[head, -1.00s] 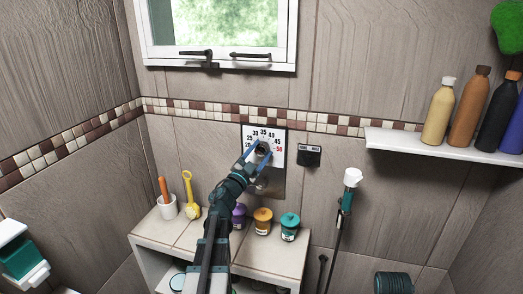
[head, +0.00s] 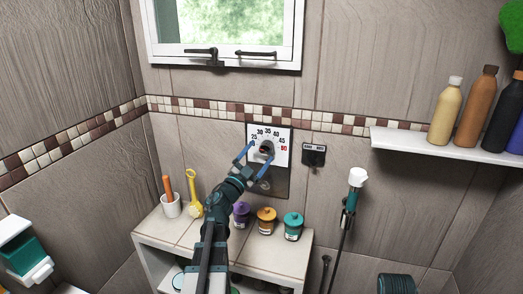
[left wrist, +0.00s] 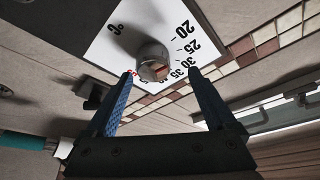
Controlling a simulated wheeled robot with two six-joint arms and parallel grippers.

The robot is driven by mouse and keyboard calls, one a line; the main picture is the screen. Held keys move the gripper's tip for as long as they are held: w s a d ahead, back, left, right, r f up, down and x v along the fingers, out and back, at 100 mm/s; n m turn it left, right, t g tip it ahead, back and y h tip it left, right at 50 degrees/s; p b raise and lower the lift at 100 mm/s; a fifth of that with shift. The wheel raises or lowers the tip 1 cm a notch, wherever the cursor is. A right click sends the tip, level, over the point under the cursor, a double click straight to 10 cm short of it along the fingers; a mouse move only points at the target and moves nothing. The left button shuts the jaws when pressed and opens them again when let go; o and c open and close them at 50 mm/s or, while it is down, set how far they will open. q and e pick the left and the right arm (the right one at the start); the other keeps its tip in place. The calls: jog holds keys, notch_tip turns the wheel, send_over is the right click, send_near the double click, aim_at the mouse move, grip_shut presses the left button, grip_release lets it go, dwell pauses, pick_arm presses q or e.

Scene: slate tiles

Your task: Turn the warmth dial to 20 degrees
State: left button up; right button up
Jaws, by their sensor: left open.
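The warmth dial is a grey metal knob (head: 266,148) on a white scale plate (head: 284,150) on the tiled wall. The plate has black numbers and a red one at its right. In the left wrist view the knob (left wrist: 153,64) stands near the 30–35 marks, with "20" and "°C" legible on the plate (left wrist: 130,25). I cannot tell where its pointer aims. My left gripper (head: 259,156) is open in front of the plate. Its blue fingertips (left wrist: 160,74) are spread on either side of the knob, apart from it. My right gripper is not in view.
A small dark switch box (head: 314,155) is right of the plate. A hand shower (head: 352,195) hangs further right. Below, a cabinet (head: 180,232) holds jars, a white cup (head: 171,206) and a yellow brush (head: 194,195). A shelf (head: 450,148) with bottles is at the right.

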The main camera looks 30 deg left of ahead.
pick_arm(q)
jog(key=b+v, duration=0.2)
jog(key=v, duration=0.9)
jog(key=shift+r, duration=0.35)
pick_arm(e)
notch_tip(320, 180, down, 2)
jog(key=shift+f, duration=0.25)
pick_arm(q)
jog(key=shift+s, duration=0.1)
